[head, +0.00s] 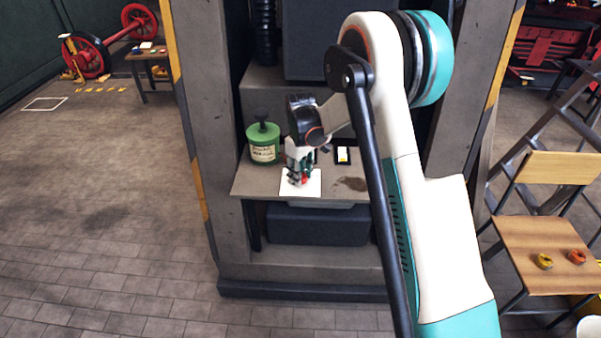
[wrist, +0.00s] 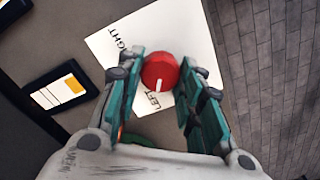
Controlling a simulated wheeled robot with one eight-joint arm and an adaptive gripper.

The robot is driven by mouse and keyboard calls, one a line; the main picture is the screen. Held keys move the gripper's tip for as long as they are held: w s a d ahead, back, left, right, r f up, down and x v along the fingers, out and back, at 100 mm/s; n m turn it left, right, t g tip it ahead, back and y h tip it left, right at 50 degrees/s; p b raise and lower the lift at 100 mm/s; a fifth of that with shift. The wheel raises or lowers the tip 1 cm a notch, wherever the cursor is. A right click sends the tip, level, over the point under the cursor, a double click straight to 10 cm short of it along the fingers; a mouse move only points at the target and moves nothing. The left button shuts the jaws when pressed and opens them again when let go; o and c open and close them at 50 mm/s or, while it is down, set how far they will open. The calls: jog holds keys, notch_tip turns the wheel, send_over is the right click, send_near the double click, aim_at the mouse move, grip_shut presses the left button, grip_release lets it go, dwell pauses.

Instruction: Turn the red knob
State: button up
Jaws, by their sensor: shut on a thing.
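The red knob (wrist: 160,71) sits on a white card (wrist: 185,28) with the words LEFT and RIGHT printed on it. A white pointer mark on the knob points toward the side with LEFT. In the head view the knob (head: 304,180) is a small red spot on the card (head: 314,187), partly hidden by my gripper. My gripper (wrist: 161,76) is over the card with one teal finger on each side of the knob, shut on it. It also shows from above in the head view (head: 298,181), pointing down at the shelf.
A green can (head: 263,143) stands on the shelf (head: 258,183) left of the card. A dark block with a white and yellow label (head: 342,155) lies behind the card; it also shows in the wrist view (wrist: 60,92). A stool with two rings (head: 548,243) stands at right.

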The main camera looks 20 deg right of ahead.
jog(key=shift+n, duration=0.4)
jog(key=o, duration=1.1)
jog(key=shift+c, duration=0.2)
notch_tip(320, 180, up, 12)
